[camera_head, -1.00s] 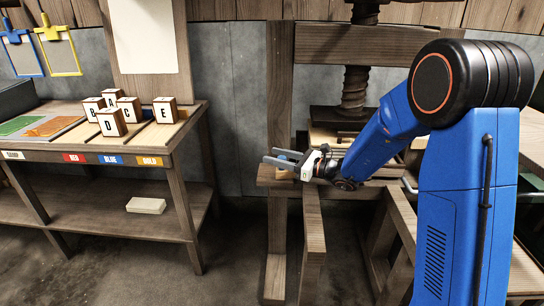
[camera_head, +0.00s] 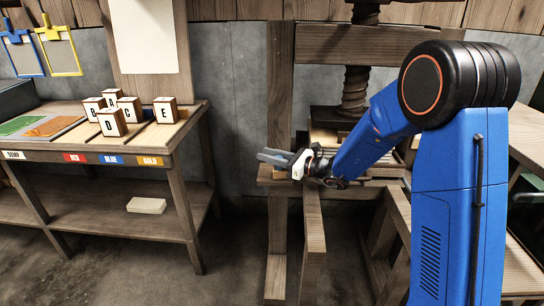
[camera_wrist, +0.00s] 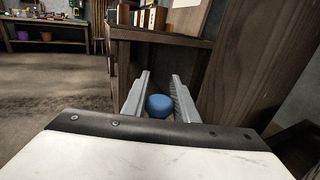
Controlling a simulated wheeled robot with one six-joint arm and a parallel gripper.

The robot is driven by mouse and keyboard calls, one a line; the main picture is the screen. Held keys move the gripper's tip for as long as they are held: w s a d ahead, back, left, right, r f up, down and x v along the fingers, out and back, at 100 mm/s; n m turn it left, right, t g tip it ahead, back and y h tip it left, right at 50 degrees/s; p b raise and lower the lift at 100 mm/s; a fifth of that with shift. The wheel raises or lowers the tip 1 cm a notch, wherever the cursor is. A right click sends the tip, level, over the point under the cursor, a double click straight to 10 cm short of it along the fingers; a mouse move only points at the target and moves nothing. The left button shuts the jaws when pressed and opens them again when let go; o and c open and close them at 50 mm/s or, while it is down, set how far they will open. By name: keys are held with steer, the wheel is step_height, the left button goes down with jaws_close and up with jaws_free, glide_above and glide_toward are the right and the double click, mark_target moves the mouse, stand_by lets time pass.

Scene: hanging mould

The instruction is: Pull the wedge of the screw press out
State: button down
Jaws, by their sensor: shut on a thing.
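The wooden screw press (camera_head: 350,45) stands in the middle of the head view, with its thick screw (camera_head: 356,92) above a plate and bed. My gripper (camera_head: 272,157) is at the left side of the press, just above the bed's left end, fingers pointing left. In the wrist view a round blue end (camera_wrist: 159,105), which I take as the wedge's knob, sits between the two grey fingers. My gripper is shut on it. The rest of the wedge is hidden by my gripper and wrist, so I cannot tell how far it sits in the press.
A wooden table (camera_head: 185,115) with lettered blocks (camera_head: 112,122) stands to the left; a pale block (camera_head: 146,205) lies on its lower shelf. A gap of open floor (camera_head: 235,250) lies between table and press.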

steer(key=shift+w+a, duration=0.15)
steer(key=shift+a, duration=2.6)
steer(key=c, duration=1.4)
jaws_free()
steer(key=shift+a, duration=0.2)
steer(key=shift+c, duration=0.2)
steer(key=v, duration=1.7)
steer(key=shift+d, duration=0.2)
